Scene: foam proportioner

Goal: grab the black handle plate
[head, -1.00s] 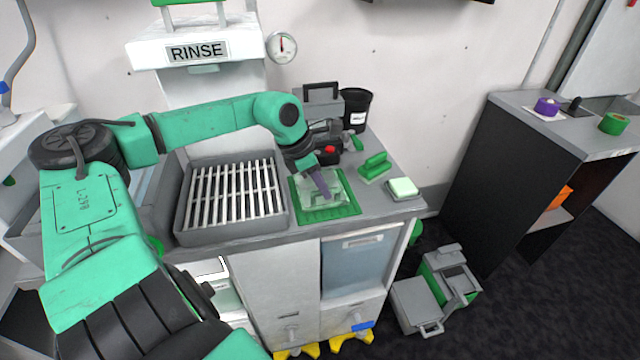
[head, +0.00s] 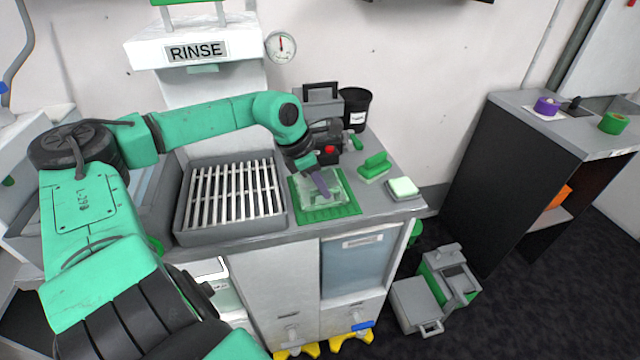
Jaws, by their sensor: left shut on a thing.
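My left gripper (head: 324,190) reaches down from the left arm over a clear, pale green block or container (head: 340,196) on a green ribbed mat (head: 318,214). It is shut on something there. A dark purplish strip shows at its tip, and I cannot tell whether that is the fingers or the held thing. A grey plate-like piece with a black handle (head: 321,88) stands at the back of the counter, behind the arm and apart from the gripper. Its lower part is partly hidden. My right gripper is not in view.
A grated grey basin (head: 180,228) lies left of the mat. A black cup (head: 355,108), a device with a red button (head: 329,150), a green-handled block (head: 375,166) and a pale green pad (head: 403,188) stand close by. A dark cabinet (head: 505,185) is at right.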

